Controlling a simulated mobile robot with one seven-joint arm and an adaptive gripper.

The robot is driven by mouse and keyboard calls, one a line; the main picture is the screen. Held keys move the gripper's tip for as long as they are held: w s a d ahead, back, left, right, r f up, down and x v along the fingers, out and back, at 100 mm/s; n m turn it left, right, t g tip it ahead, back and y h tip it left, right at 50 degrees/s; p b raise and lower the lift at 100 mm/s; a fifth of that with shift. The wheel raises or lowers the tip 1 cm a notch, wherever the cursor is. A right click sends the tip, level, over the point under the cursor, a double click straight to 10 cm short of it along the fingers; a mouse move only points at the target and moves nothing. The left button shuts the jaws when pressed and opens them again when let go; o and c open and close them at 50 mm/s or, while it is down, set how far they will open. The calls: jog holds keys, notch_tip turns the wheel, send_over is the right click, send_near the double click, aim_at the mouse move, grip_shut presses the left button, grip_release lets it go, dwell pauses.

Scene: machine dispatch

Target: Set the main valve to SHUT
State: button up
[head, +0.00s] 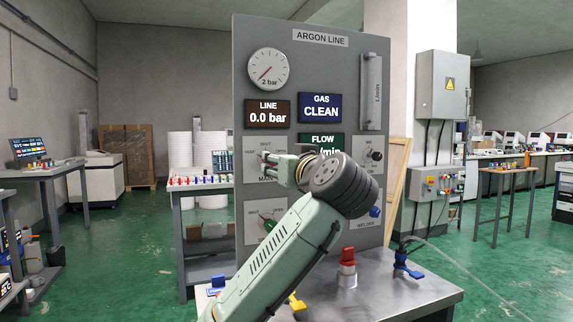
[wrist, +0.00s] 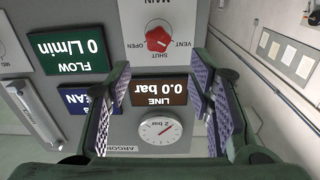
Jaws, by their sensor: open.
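The main valve is a red knob (wrist: 158,40) on a white plate (wrist: 185,15) marked MAIN, seen upside down in the wrist view. OPEN stands left of the knob, SHUT below it and VENT right of it. I cannot make out clearly which mark its pointer faces. In the head view my gripper hides the knob, and part of its plate (head: 250,172) shows. My gripper (wrist: 162,68) is open and empty, its padded fingers apart, with the knob beyond and between the fingertips. It also shows in front of the panel in the head view (head: 277,164).
The grey ARGON LINE panel (head: 320,75) carries a round gauge (head: 268,69), a LINE display (head: 269,114) reading 0.0 bar and a GAS display (head: 321,107) reading CLEAN. A lower green knob (head: 267,216) is close to my arm. A red-topped fitting (head: 347,257) stands on the bench.

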jog(key=p+x, duration=0.1)
jog(key=x, duration=0.2)
jog(key=p+x, duration=0.1)
jog(key=x, duration=0.3)
jog(key=p+x, duration=0.1)
jog(key=x, duration=0.2)
jog(key=shift+w+f, duration=0.3)
jog(key=shift+w, duration=0.15)
jog(key=shift+c, duration=0.4)
jog(key=shift+d, duration=0.1)
grip_shut()
